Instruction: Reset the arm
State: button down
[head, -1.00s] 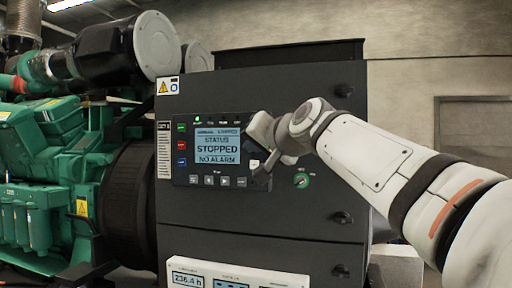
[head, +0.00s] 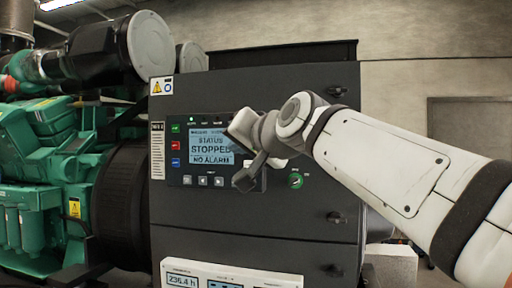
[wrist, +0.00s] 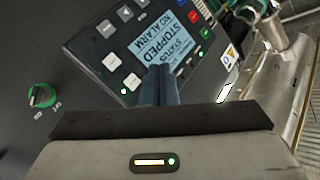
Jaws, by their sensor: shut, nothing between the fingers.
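My gripper (head: 246,180) is in front of the right part of the control panel (head: 181,121) on the dark cabinet. In the head view the screen (head: 212,149) reads STATUS STOPPED NO ALARM. My arm reaches in from the right. I cannot tell whether the fingertips touch the panel; part of its right side is hidden behind my gripper.
A green rotary switch (head: 296,181) sits right of the panel, also in the wrist view (wrist: 42,95). The dark cabinet (head: 270,225) has latches on its right edge. A white meter box (head: 230,276) is below. A green engine (head: 45,150) stands at left.

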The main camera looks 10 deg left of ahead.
dwell(0.3)
jog(key=d+f+g+h, duration=0.15)
jog(key=d+f, duration=0.25)
jog(key=f, duration=0.4)
jog(key=d+f+g+h, duration=0.15)
jog(key=d+f, duration=0.25)
jog(key=f, duration=0.4)
jog(key=s+d+f+g+h, duration=0.2)
jog(key=s+d+f, duration=0.3)
jog(key=f, duration=0.5)
jog(key=s+d+f+g+h, duration=0.2)
jog(key=s+d+f, duration=0.4)
jog(key=s+f, duration=0.2)
jog(key=s+d+f+g+h, duration=0.2)
jog(key=s+d+f, duration=0.4)
jog(key=f, duration=0.6)
jog(key=shift+s+d+f+g+h, duration=0.2)
jog(key=shift+s+f+g+h, duration=0.2)
jog(key=shift+g, duration=0.1)
